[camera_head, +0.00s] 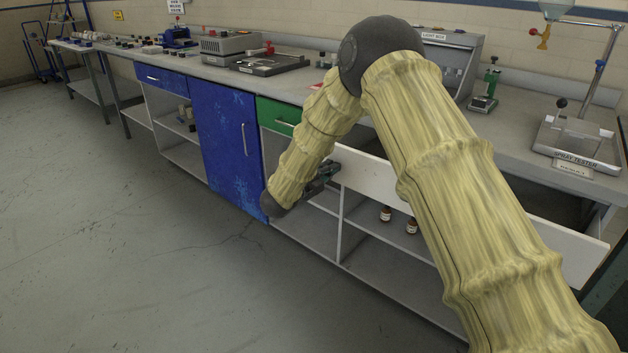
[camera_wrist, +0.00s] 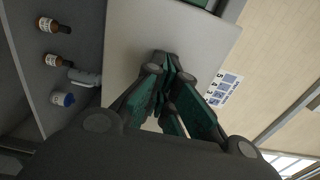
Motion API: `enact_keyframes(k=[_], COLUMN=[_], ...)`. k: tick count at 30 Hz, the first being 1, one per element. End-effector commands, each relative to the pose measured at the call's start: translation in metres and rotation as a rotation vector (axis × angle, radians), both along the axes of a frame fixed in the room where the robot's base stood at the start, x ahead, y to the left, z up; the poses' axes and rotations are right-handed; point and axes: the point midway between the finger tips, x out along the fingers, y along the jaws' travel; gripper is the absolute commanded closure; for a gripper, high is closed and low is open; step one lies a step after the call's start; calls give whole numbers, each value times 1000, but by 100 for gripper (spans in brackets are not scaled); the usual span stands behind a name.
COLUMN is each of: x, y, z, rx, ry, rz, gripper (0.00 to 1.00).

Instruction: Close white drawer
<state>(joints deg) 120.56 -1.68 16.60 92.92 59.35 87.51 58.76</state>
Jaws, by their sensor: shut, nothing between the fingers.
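The white drawer (camera_head: 364,176) stands pulled out of the bench, with its long front panel running from my gripper to the lower right. My arm hides the middle of this panel. My gripper (camera_head: 328,172) is at the left end of the panel, on its outer side. In the wrist view, the shut fingers (camera_wrist: 168,72) point at the pale panel (camera_wrist: 128,38) and hold nothing. They look very close to it; I cannot tell whether they touch.
Brown bottles (camera_head: 385,214) stand on the shelf below and also show in the wrist view (camera_wrist: 54,25). A green drawer (camera_head: 279,117) and a blue cabinet door (camera_head: 228,130) are at the left. A spray tester (camera_head: 577,145) stands on the bench. The floor (camera_head: 110,230) is clear.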

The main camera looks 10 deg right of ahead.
Motion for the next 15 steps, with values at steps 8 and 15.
enact_keyframes(k=[8, 15], x=[46, 76], y=[-61, -98], z=[-2, -2], rx=[1, 1], ry=[-2, -2], rz=[-4, -2], gripper=[100, 100])
